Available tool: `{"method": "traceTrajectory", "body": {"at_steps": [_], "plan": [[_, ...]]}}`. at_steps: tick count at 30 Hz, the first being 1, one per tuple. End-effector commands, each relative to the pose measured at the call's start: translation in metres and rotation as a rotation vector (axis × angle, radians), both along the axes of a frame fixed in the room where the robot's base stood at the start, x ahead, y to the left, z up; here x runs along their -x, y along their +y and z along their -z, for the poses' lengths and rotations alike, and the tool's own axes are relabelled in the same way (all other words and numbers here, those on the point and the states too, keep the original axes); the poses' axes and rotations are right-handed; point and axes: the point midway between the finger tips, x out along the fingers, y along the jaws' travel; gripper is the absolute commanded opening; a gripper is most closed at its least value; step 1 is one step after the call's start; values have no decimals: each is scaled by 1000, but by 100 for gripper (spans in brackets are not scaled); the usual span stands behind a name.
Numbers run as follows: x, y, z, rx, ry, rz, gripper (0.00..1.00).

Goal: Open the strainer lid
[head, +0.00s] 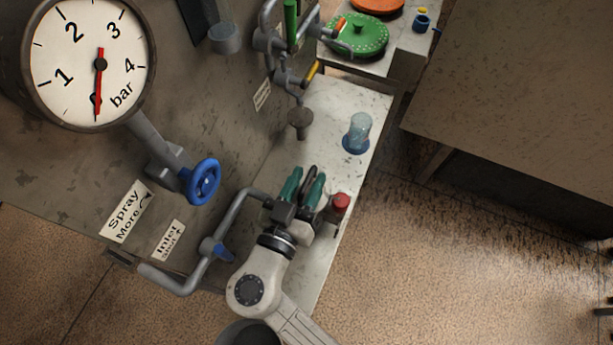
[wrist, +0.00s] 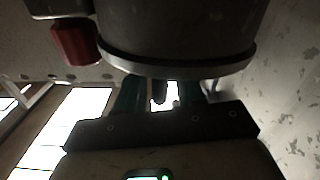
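The strainer shows in the wrist view as a large dark grey cylinder (wrist: 185,30) with a paler rim, filling the top of the picture. In the head view, most of it is hidden behind my gripper (head: 304,186). I cannot clearly make out the lid. My gripper's two teal fingers are apart. A dark grey looped piece (head: 311,172), perhaps the lid's handle, shows between them. In the wrist view, a small dark piece (wrist: 159,91) also stands between the fingers with bright gaps beside it. I cannot tell whether either finger touches it.
A red knob (head: 341,202) sits right beside my gripper; it also shows in the wrist view (wrist: 75,42). A blue-based clear cup (head: 358,134) stands on the pale bench (head: 330,110). A grey pipe (head: 225,226), blue handwheel (head: 202,182) and pressure gauge (head: 88,62) lie left.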

Motion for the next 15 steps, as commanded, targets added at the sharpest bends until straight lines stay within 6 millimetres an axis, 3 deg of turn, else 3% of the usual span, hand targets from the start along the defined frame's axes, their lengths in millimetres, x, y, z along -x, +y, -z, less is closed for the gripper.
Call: {"method": "traceTrajectory", "body": {"at_steps": [9, 15], "plan": [[-3, -1, 0, 1, 0, 1, 38], [-3, -1, 0, 1, 0, 1, 20]]}}
